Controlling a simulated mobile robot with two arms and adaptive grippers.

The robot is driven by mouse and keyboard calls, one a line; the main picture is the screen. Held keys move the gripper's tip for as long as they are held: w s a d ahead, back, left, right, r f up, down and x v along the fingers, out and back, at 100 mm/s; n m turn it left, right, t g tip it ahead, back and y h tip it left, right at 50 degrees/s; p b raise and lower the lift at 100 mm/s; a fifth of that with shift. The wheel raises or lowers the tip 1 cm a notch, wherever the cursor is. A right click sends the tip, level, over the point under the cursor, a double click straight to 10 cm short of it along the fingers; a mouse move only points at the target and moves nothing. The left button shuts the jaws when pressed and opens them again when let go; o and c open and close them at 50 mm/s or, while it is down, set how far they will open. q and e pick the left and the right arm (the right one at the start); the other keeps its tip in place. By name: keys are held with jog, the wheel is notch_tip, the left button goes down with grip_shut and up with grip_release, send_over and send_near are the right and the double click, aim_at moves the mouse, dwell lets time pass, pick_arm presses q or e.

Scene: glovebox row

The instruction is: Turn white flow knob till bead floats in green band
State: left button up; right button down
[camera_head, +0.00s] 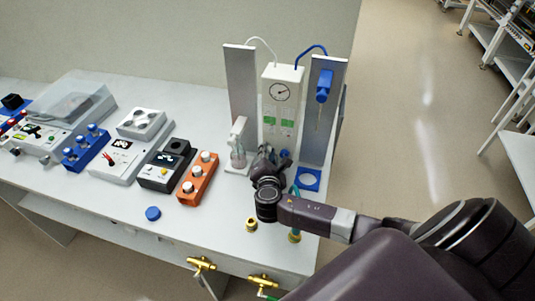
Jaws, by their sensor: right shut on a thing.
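The white flow panel (282,75) stands upright near the right end of the bench, with a round dial on top and two tubes with green bands (271,121) below. The bead is too small to make out. My right gripper (271,154) is at the panel's lower front, shut on what seems to be the white flow knob, which the gripper hides. A blue part shows just right of the gripper. My left gripper is not in view.
Grey uprights flank the panel; the right one holds a blue tool (324,85). An orange box (198,179) with white knobs, a dark box (164,166) and a blue cap (153,213) lie left. Brass valves (201,263) line the front edge.

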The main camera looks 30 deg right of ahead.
dwell(0.3)
jog(key=c, duration=1.7)
grip_release()
jog(key=shift+s+a+r, duration=0.1)
jog(key=shift+s+a, duration=0.25)
jog(key=shift+s, duration=0.1)
jog(key=v, duration=1.1)
jog(key=shift+d, duration=0.15)
